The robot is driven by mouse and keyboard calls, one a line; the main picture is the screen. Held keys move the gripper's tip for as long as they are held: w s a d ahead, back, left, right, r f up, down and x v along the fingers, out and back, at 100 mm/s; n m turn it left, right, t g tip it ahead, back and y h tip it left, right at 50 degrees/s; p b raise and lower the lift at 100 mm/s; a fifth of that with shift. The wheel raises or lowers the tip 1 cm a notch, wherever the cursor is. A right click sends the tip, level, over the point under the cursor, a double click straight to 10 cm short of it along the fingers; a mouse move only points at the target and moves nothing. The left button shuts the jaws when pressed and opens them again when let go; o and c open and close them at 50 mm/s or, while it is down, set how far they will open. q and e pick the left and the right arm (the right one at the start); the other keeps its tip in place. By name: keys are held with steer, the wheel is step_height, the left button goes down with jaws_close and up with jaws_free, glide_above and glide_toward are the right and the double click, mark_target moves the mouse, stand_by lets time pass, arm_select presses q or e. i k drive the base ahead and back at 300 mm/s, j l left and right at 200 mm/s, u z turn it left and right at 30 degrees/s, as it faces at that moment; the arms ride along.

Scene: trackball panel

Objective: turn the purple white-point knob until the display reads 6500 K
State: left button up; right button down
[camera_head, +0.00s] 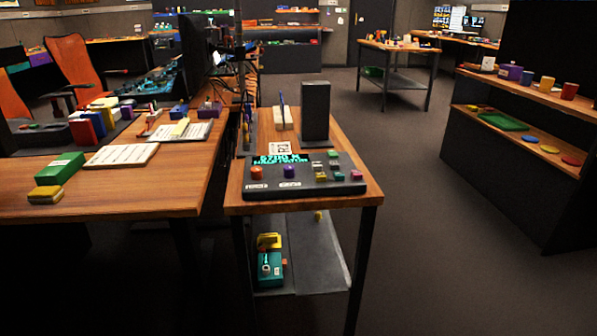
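The dark trackball panel (325,190) lies on a small wooden table in the middle of the view. Its purple knob (290,172) stands upright near the panel's left half, beside an orange knob (257,173). The display (281,160) at the panel's back left shows lit cyan text. The top line looks like 6700 K or 5700 K, but the first digit is too small to be sure of. Neither of my grippers is in view, and nothing touches the purple knob.
Several small coloured buttons (334,165) fill the panel's right half. A tall dark box (316,112) stands behind the panel. A cluttered wooden desk (110,195) adjoins on the left. A shelf unit (530,150) stands at right, with open floor between.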

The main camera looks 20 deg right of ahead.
mark_target(289, 170)
steer(key=i+l+z, duration=0.25)
steer(key=i, duration=0.2)
steer(key=i+z, duration=0.2)
steer(key=i, duration=0.25)
